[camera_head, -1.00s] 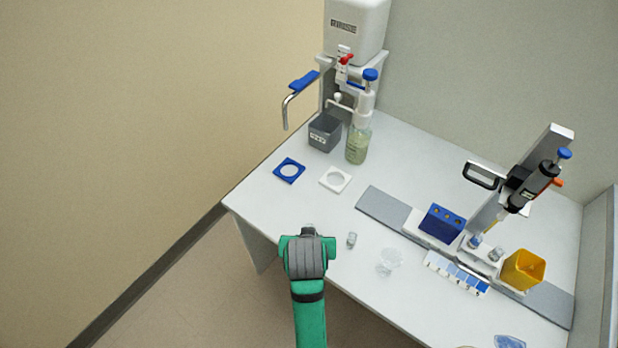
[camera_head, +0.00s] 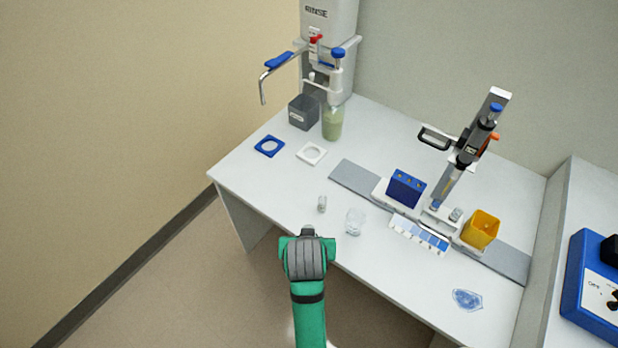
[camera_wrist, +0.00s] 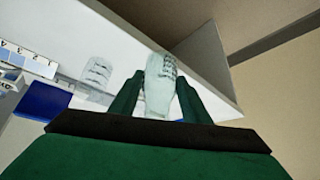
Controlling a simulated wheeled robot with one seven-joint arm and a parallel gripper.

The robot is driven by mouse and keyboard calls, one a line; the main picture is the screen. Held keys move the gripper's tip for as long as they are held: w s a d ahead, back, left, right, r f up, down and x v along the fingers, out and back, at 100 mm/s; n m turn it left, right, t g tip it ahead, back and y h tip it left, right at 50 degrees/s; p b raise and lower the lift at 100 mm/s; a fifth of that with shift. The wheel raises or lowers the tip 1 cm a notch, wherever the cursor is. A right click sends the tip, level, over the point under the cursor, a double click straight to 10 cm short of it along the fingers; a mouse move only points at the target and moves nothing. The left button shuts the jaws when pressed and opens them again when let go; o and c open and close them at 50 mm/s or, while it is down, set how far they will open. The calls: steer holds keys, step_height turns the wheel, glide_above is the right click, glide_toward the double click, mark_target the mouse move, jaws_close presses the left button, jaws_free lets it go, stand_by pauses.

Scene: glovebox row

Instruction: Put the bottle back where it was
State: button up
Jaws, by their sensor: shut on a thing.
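In the wrist view, my gripper (camera_wrist: 160,98) is shut on a pale, translucent bottle (camera_wrist: 160,70) with dark print on its side. It is held between the two green fingers, and its lower part is hidden by the gripper. In the head view, my gripper (camera_head: 307,232) is at the table's front edge; my wrist hides the fingers and most or all of the held bottle. Another bottle (camera_head: 332,122), with greenish liquid, stands beneath the blue-topped dispenser (camera_head: 337,70) at the back left.
A small clear vial (camera_head: 322,204) and a clear cup (camera_head: 354,222) stand near the front edge. A white ring plate (camera_head: 311,153), blue ring plate (camera_head: 269,146) and grey box (camera_head: 303,112) lie behind. A pipette stand (camera_head: 458,170), blue rack (camera_head: 405,188) and yellow bin (camera_head: 481,229) are right.

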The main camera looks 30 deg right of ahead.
steer(key=w+a+f+n+y, duration=0.1)
steer(key=w+a+f+n, duration=0.2)
steer(key=a+f, duration=0.6)
steer(key=w+a+f+n+t+y, duration=0.1)
steer(key=w+a+f+n+y, duration=0.1)
steer(key=w+a+f, duration=0.4)
steer(key=a+f+n, duration=0.1)
steer(key=a+f, duration=0.3)
steer(key=a, duration=0.3)
steer(key=shift+w+f+n+y, duration=0.15)
steer(key=shift+f+n+y, duration=0.15)
steer(key=shift+n, duration=0.1)
steer(key=shift+d, duration=0.1)
